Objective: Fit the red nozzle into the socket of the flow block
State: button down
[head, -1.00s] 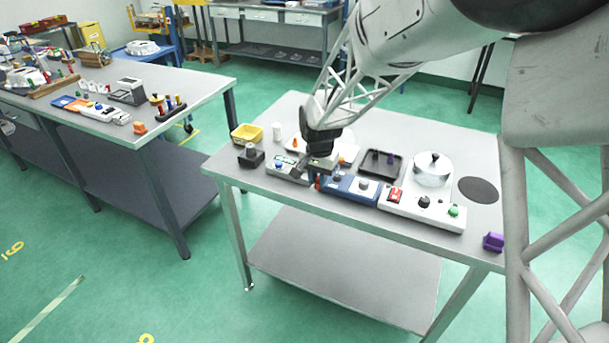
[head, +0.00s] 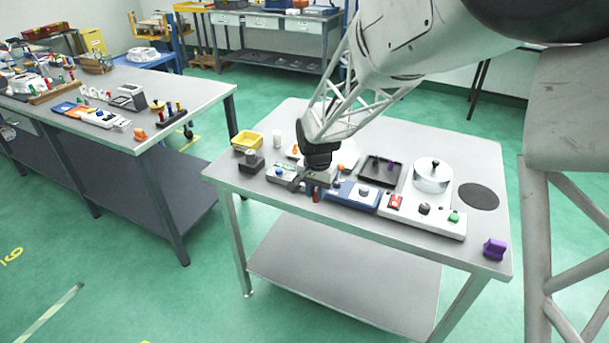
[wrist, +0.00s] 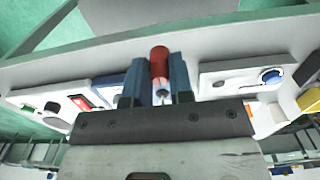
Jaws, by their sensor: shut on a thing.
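The red nozzle (wrist: 160,62) is between the two blue-grey fingers of my gripper (wrist: 158,76) in the wrist view, and the fingers are shut on it. In the head view my gripper (head: 318,178) is over the near edge of the table, and the red nozzle (head: 316,195) shows below it. A blue block with a grey knob (head: 346,199) is just right of the nozzle. A pale block with a blue knob (head: 277,178) is to the left and also shows in the wrist view (wrist: 232,82). I cannot tell which is the flow block; no socket is clearly visible.
A white base with a red switch and green knob (head: 450,228) is at the right, with a metal pot (head: 432,178) behind. A black tray (head: 381,173), yellow bin (head: 246,141), dark block (head: 250,163) and purple part (head: 494,249) are around.

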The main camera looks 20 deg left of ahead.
jog(key=w+a, duration=0.3)
jog(key=w, duration=0.1)
jog(key=w+a+f, duration=0.1)
jog(key=w+a, duration=0.2)
jog(key=w, duration=0.1)
jog(key=w+a, duration=0.3)
jog(key=w, duration=0.1)
jog(key=shift+a+f, duration=0.1)
jog(key=shift+f, duration=0.1)
jog(key=shift+f, duration=1.75)
jog(key=shift+f, duration=0.5)
